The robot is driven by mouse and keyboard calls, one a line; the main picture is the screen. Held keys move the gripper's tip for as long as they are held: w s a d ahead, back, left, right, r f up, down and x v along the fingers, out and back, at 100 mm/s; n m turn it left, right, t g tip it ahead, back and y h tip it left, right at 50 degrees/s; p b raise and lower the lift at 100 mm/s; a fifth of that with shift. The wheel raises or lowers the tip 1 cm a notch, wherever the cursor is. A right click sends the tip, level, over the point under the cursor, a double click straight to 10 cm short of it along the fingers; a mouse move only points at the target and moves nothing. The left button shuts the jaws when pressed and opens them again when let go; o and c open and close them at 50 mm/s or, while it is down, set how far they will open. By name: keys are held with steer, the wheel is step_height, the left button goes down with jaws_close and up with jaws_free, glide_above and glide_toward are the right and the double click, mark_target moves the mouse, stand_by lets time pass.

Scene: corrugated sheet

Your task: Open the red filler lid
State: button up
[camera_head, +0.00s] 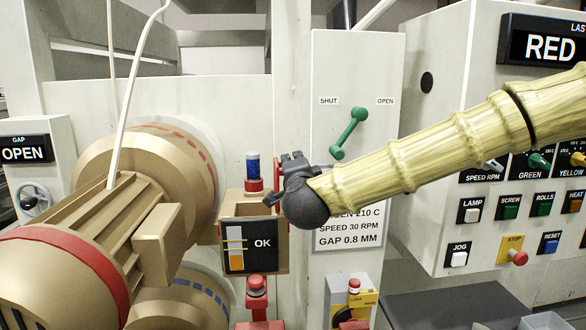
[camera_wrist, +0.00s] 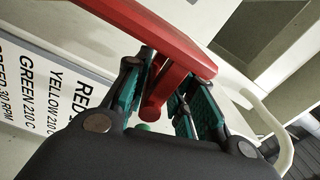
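The red filler lid appears to be the long red bar (camera_wrist: 165,35) crossing the wrist view, with a short red peg (camera_wrist: 153,108) projecting from it. My gripper (camera_wrist: 166,80) has its green-padded fingers on either side of this peg. I cannot tell whether both pads press on it. In the head view my gripper (camera_head: 282,180) is beside the blue-topped red signal post, above the "OK" display. A thin upright red piece (camera_head: 252,158) shows just left of it there. My gripper and arm hide much of that area, and the lid's hinge is out of sight.
A green lever (camera_head: 348,134) on the white panel (camera_head: 340,70) sits just above my arm, between "SHUT" and "OPEN". The "OK" display (camera_head: 262,245) is below my gripper. The tan barrel (camera_head: 150,180) stands left, and the button cabinet (camera_head: 455,120) right.

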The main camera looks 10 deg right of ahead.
steer(key=s, duration=1.2)
steer(key=shift+f, duration=0.25)
steer(key=shift+a, duration=0.1)
